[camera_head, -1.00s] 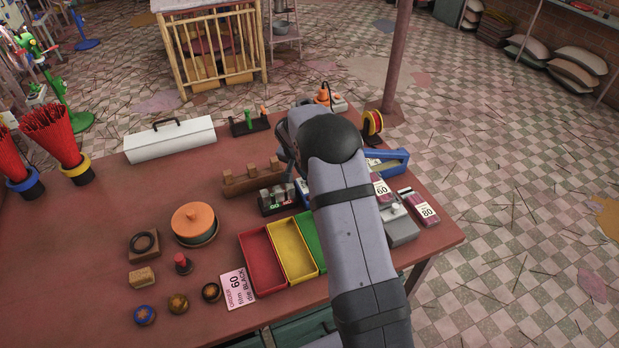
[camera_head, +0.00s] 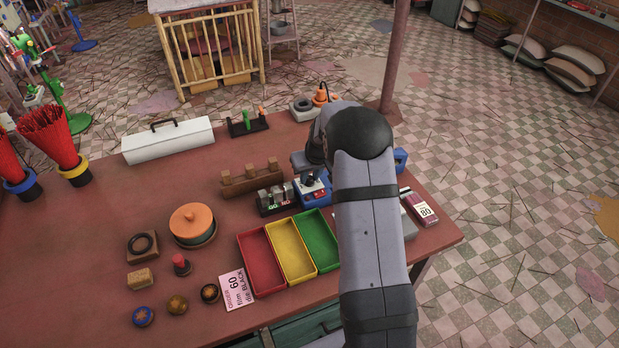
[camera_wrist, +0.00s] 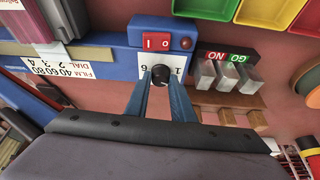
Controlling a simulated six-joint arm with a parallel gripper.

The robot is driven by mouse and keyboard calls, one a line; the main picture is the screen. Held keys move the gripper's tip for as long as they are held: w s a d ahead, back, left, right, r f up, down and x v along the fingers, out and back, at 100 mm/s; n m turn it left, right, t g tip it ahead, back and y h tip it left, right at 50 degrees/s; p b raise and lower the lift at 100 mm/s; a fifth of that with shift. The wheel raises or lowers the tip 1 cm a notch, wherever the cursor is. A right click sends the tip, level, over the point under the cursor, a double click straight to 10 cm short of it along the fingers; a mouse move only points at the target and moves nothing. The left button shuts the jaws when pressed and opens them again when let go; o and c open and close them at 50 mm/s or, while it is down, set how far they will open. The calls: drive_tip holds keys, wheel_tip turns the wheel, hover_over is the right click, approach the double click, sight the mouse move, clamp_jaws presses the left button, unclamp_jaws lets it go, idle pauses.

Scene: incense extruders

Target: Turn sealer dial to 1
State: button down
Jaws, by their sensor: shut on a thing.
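The blue sealer (camera_head: 314,190) stands on the red-brown table, partly behind my arm in the head view. In the wrist view its blue body (camera_wrist: 112,42) carries a red switch marked I and O (camera_wrist: 168,42) and a black dial knob (camera_wrist: 160,75) on a white scale plate. The numbers 6 and 1 show beside the knob; the others are hidden. My gripper (camera_wrist: 160,84) has its two blue fingers closed on the knob, one on each side. The dial's pointer cannot be made out. A label (camera_wrist: 50,66) on the sealer lists film 40, 60, 80 against dial 2, 3, 4.
Red (camera_head: 262,262), yellow (camera_head: 291,250) and green (camera_head: 318,240) trays lie in front. An order card (camera_head: 236,289) reads 60. A film box marked 80 (camera_head: 420,208) stands right.

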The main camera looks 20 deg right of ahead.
drive_tip(key=shift+d+f+n+y+b, duration=0.15)
drive_tip(key=shift+n+y+b, duration=0.25)
drive_tip(key=shift+n+b, duration=0.85)
drive_tip(key=shift+b, duration=0.4)
drive_tip(key=shift+n, duration=0.25)
drive_tip(key=c, duration=1.5)
unclamp_jaws()
drive_tip(key=shift+r, duration=0.2)
drive_tip(key=shift+b+v, duration=1.1)
drive_tip(key=shift+v, duration=2.55)
